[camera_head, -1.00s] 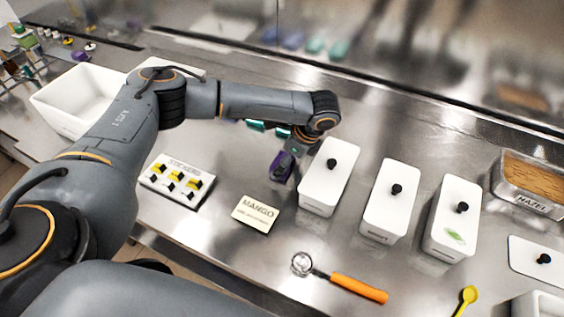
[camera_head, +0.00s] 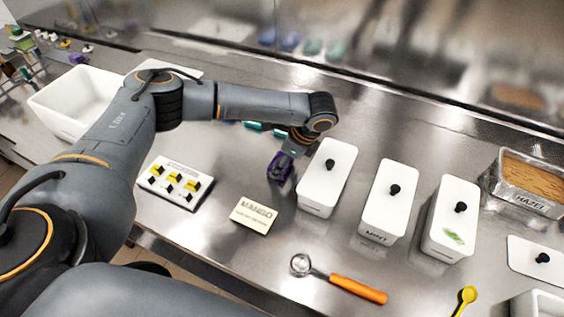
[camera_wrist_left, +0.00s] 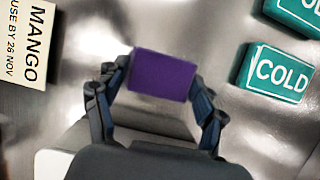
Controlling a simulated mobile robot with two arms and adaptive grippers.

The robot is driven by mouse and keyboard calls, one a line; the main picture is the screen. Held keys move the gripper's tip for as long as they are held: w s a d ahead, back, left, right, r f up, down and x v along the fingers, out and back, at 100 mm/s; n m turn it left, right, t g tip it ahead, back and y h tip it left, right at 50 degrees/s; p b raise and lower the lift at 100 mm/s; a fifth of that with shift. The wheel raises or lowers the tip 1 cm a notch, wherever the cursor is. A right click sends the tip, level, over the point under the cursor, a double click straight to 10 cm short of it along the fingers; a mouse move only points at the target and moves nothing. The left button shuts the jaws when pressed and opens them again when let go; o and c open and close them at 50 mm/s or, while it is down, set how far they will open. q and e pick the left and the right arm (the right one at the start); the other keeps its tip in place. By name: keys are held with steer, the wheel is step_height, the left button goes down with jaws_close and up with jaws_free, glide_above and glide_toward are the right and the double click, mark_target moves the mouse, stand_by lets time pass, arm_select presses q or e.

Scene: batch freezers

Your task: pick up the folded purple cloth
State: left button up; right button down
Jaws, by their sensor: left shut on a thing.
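The folded purple cloth (camera_wrist_left: 162,76) is a small purple block between the two fingers of my left gripper (camera_wrist_left: 160,88) in the left wrist view. The fingers are shut on it, one on each side. In the head view the cloth (camera_head: 279,167) shows at the end of my left arm, just left of the nearest white lidded tub. The left gripper (camera_head: 284,160) is partly hidden there by its own wrist. I cannot tell whether the cloth touches the counter. My right gripper is not in view.
White lidded tubs (camera_head: 328,172) stand in a row to the right. The MANGO card (camera_head: 254,214), a switch panel (camera_head: 175,183) and an orange-handled scoop (camera_head: 357,288) lie nearer. Teal COLD packs (camera_wrist_left: 272,72) lie close by. Bare counter lies around the scoop.

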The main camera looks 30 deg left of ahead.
arm_select(q)
steer(key=shift+r, duration=0.4)
steer(key=s+d+r+b, duration=0.1)
steer(key=s+d+r, duration=0.8)
steer(key=s+r, duration=0.1)
steer(key=shift+v, duration=0.95)
steer(key=shift+s, duration=0.15)
